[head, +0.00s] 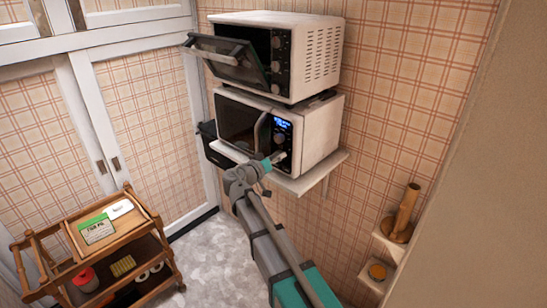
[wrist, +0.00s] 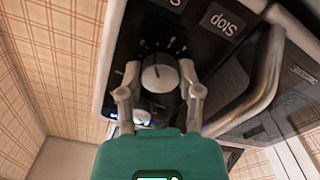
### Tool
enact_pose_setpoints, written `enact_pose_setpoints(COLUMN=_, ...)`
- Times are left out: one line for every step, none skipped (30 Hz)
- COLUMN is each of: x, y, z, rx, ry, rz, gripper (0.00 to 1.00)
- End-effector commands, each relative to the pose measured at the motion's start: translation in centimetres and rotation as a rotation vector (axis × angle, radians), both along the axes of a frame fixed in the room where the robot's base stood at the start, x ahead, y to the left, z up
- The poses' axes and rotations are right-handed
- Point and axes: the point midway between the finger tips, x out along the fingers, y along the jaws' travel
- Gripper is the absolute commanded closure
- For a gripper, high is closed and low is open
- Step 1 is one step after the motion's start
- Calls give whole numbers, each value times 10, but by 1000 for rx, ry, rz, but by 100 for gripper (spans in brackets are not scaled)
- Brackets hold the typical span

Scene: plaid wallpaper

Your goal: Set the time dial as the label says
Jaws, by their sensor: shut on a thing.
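The microwave (head: 318,150), white with a black front, stands on a wall shelf. Its door is closed and its blue display (head: 284,124) is lit. The round time dial (wrist: 160,74) has a pale face with a small mark and printed ticks around it; I cannot read its setting. My gripper (wrist: 159,68) has one finger on each side of the dial and is shut on it. In the head view my gripper (head: 274,161) is at the lower right of the microwave front and mostly hides the dial. A green and white label (head: 97,229) lies on the cart; its small text is unreadable.
A toaster oven (head: 322,57) with its door tilted open sits on top of the microwave. The wall shelf (head: 312,180) is below. A wooden cart (head: 150,218) with several items stands at the left. Small shelves (head: 384,245) are at the right. The grey floor between is clear.

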Motion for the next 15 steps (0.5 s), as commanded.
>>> enact_pose_setpoints(x=2, y=2, z=1, rx=30, ry=-28, rz=5, gripper=100)
enact_pose_setpoints(x=2, y=2, z=1, rx=53, ry=-46, rz=5, gripper=100)
enact_pose_setpoints(x=2, y=2, z=1, rx=84, ry=-68, rz=5, gripper=100)
enact_pose_setpoints(x=2, y=2, z=1, rx=106, ry=-85, rz=5, gripper=100)
enact_pose_setpoints(x=2, y=2, z=1, rx=129, ry=-103, rz=5, gripper=100)
enact_pose_setpoints(x=2, y=2, z=1, rx=159, ry=-127, rz=5, gripper=100)
enact_pose_setpoints(x=2, y=2, z=1, rx=181, ry=-144, rz=5, gripper=100)
enact_pose_setpoints(x=2, y=2, z=0, rx=204, ry=-161, rz=6, gripper=100)
enact_pose_setpoints(x=2, y=2, z=0, rx=234, ry=-185, rz=6, gripper=100)
enact_pose_setpoints(x=2, y=2, z=0, rx=256, ry=-201, rz=5, gripper=100)
enact_pose_setpoints(x=2, y=2, z=0, rx=279, ry=-219, rz=5, gripper=100)
enact_pose_setpoints(x=2, y=2, z=0, rx=309, ry=-243, rz=5, gripper=100)
enact_pose_setpoints(x=2, y=2, z=0, rx=331, ry=-260, rz=5, gripper=100)
enact_pose_setpoints(x=2, y=2, z=0, rx=354, ry=-278, rz=5, gripper=100)
enact_pose_setpoints(x=2, y=2, z=0, rx=384, ry=-301, rz=5, gripper=100)
